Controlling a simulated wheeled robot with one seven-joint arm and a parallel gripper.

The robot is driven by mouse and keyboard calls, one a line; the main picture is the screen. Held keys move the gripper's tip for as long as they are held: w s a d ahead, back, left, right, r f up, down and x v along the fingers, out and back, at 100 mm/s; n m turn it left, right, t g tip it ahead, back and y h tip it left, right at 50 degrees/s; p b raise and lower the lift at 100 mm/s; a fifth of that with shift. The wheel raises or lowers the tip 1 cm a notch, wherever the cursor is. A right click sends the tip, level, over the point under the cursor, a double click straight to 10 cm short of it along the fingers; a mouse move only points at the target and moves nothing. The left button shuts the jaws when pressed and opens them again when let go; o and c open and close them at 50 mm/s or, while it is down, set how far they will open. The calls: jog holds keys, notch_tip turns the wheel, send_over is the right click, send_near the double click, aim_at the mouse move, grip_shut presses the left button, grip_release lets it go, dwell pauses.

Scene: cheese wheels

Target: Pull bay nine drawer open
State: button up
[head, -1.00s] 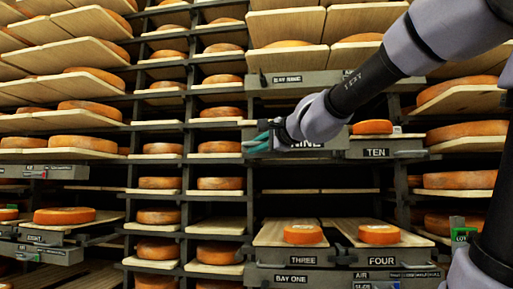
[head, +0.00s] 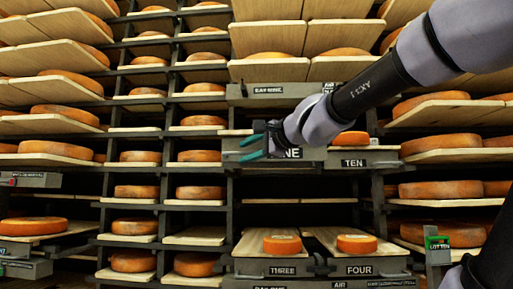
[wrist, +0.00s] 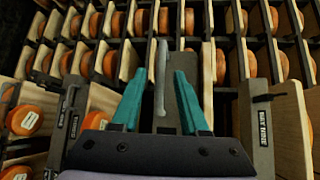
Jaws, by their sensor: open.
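The grey drawer front marked NINE (head: 290,153) is in the middle of the head view, beside the drawer marked TEN (head: 353,162). A sign reading BAY NINE (head: 268,90) is on the grey front above. My gripper (head: 256,147) is in front of the left part of the NINE drawer, its teal fingers apart. In the wrist view, which is turned sideways, my gripper (wrist: 160,88) is open with a pale grey handle bar (wrist: 160,72) between the fingers. I cannot tell whether either finger touches the bar. My wrist and forearm hide part of the drawer front.
Drawers THREE (head: 282,271) and FOUR (head: 360,270) stick out below, each with an orange cheese wheel on a board. The BAY NINE front (wrist: 262,125) also shows at the right in the wrist view. Racks of cheese wheels (head: 136,191) stand on both sides.

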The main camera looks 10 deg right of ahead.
jog(key=v, duration=0.5)
dwell(0.4)
jog(key=s+d+f+n+g+h, duration=0.2)
jog(key=f+n, duration=0.1)
jog(key=f, duration=0.4)
jog(key=s+d+f+n+g+h, duration=0.1)
jog(key=s+d+f+n+g, duration=0.1)
jog(key=f, duration=0.6)
jog(key=s+d+f+n+g+h, duration=0.2)
jog(key=f+n, duration=0.3)
jog(key=f, duration=0.3)
jog(key=shift+s+d+g+h, duration=0.3)
jog(key=shift+s+d+g, duration=0.2)
jog(key=shift+d+g, duration=0.25)
